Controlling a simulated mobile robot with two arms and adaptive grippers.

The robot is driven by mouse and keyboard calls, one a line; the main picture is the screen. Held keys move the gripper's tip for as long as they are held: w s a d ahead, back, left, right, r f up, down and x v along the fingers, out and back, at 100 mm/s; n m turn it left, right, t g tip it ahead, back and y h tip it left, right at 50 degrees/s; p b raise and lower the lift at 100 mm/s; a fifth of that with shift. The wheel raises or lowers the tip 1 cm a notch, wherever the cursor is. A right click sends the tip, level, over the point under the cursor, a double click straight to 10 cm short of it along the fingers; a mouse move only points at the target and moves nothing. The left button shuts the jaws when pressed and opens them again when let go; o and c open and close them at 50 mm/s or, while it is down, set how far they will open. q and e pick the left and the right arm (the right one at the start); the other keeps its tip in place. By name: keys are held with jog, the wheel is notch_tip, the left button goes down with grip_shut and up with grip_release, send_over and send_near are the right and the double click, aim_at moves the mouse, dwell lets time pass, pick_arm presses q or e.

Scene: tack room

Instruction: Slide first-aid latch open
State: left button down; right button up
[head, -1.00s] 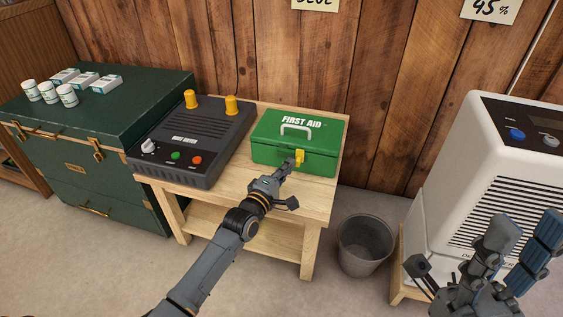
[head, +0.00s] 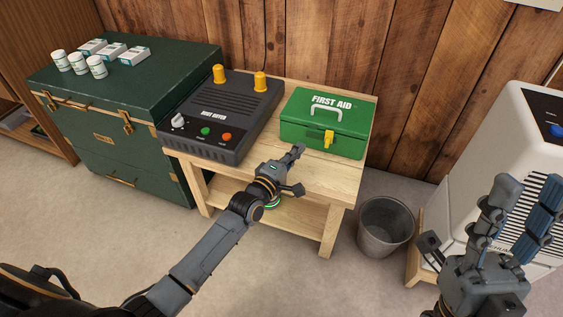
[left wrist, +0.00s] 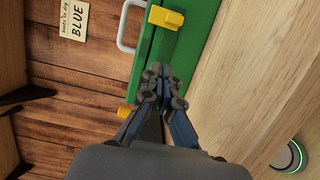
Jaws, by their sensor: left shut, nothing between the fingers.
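The green first-aid box (head: 305,134) stands closed on the right part of the wooden table. Its yellow latch (head: 328,140) is on the front face, below the white handle (head: 327,108). In the left wrist view the latch (left wrist: 165,17) is at the top, on the green box (left wrist: 202,28). My left gripper (head: 299,148) is shut and empty, just in front of the box and left of the latch, apart from it. Its fingertips (left wrist: 157,72) point toward the box in the wrist view. My right gripper (head: 522,190) is open, far right, before the white machine.
A dark boot dryer (head: 222,115) with yellow knobs stands left of the box on the table (head: 335,177). A grey bin (head: 385,227) is on the floor to the right, beside a white machine (head: 490,135). A green trunk (head: 150,75) is at left.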

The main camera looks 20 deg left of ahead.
pick_arm(q)
jog(key=p+v, duration=0.2)
jog(key=v, duration=0.3)
jog(key=shift+s+a, duration=0.15)
jog(key=shift+s, duration=0.2)
jog(key=shift+s+a, duration=0.15)
jog(key=shift+s, duration=0.25)
pick_arm(e)
jog(key=w+a+f+g+h, duration=0.1)
jog(key=w+f+g, duration=0.3)
jog(key=w, duration=0.4)
jog(key=shift+w+a+f+g+h, duration=0.15)
jog(key=shift+a+f+g+h, duration=0.3)
jog(key=shift+g, duration=0.45)
jog(key=shift+d+r, duration=0.1)
